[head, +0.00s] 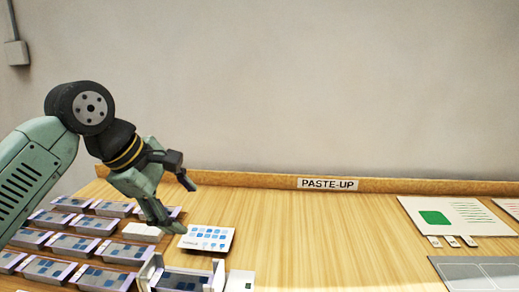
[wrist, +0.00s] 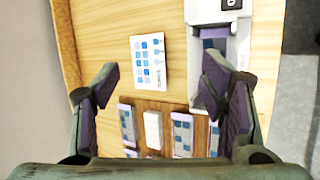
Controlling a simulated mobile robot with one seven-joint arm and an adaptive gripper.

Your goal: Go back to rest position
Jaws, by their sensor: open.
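My gripper (head: 183,206) is open and empty, held above the left part of the wooden table (head: 310,240). Its two fingers stand wide apart in the wrist view (wrist: 160,75), with nothing between them. Below it, a white card with blue squares (head: 207,238) lies flat on the table. The card also shows in the wrist view (wrist: 151,62), beyond the fingertips and apart from them. My arm reaches in from the left, bent at the elbow.
Several shallow trays with blue pieces (head: 75,245) fill the table's left side. A white-walled holder (head: 218,277) stands at the front. A PASTE-UP sign (head: 328,184) is on the back ledge. A sheet with a green patch (head: 455,215) and grey panel (head: 480,272) lie right. The middle is clear.

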